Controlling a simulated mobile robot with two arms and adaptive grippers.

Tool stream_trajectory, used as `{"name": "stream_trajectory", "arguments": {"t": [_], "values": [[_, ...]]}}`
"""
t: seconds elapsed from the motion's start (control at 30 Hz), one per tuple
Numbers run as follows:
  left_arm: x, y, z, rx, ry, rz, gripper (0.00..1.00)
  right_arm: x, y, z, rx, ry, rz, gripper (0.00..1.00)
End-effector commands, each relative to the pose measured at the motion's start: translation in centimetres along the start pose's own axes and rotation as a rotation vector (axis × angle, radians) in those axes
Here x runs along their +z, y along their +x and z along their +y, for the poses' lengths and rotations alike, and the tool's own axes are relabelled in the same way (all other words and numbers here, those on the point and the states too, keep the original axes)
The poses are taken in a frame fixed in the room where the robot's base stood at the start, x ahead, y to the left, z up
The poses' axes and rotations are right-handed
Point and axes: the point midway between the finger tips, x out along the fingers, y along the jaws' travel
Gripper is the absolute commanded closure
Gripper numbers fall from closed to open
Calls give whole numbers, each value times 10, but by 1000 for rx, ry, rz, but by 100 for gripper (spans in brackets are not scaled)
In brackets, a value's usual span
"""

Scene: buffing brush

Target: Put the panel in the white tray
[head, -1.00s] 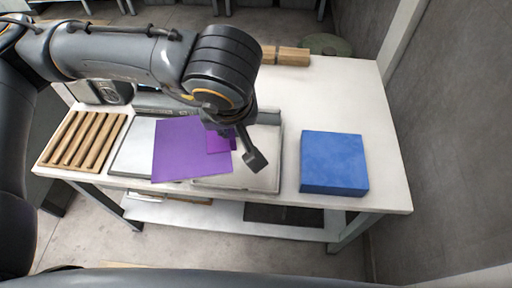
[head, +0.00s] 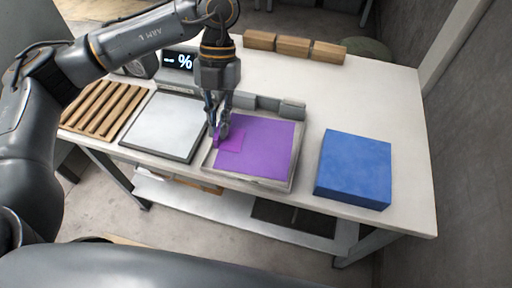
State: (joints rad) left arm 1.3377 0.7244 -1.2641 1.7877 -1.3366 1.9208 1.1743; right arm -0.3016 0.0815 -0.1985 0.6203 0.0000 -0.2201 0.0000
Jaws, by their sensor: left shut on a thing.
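The purple panel (head: 268,146) is flat and square with a smaller raised purple piece near its left edge. It lies within the outline of the white tray (head: 247,183), whose pale rim shows around it; I cannot tell whether it touches the tray floor. My left gripper (head: 220,135) points down at the panel's left side and is shut on its raised piece. My right gripper is not in view.
A grey-white plate (head: 165,125) lies left of the tray, beside a wooden slatted rack (head: 103,107). A display (head: 179,61) stands behind. A blue block (head: 353,168) sits to the right. Wooden blocks (head: 293,46) line the back. The table's right rear is clear.

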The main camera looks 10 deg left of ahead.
Motion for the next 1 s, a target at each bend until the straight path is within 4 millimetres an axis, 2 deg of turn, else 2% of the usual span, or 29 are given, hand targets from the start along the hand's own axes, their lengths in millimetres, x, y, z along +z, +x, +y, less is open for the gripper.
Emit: {"name": "stream_trajectory", "arguments": {"t": [0.03, 0.27, 0.3, 0.4, 0.5, 0.6, 0.67, 0.77, 1.0], "values": [[3, 11, 9, -55, -125, 8, 100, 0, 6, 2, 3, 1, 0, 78], [10, 28, 40, -259, -628, 0, 100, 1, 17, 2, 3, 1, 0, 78], [12, 33, 52, -306, -758, -5, 100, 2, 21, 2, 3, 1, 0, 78], [14, 41, 70, -419, -1027, -11, 100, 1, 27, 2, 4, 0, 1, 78], [15, 45, 82, -499, -1214, -14, 100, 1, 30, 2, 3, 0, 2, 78], [16, 46, 88, -547, -1320, -14, 100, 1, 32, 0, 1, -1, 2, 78], [17, 46, 88, -562, -1353, -13, 100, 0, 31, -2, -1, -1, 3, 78], [22, 48, 77, -575, -1371, -9, 100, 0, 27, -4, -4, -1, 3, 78], [47, 62, 23, -575, -1368, -6, 100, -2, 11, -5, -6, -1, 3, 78]]}}
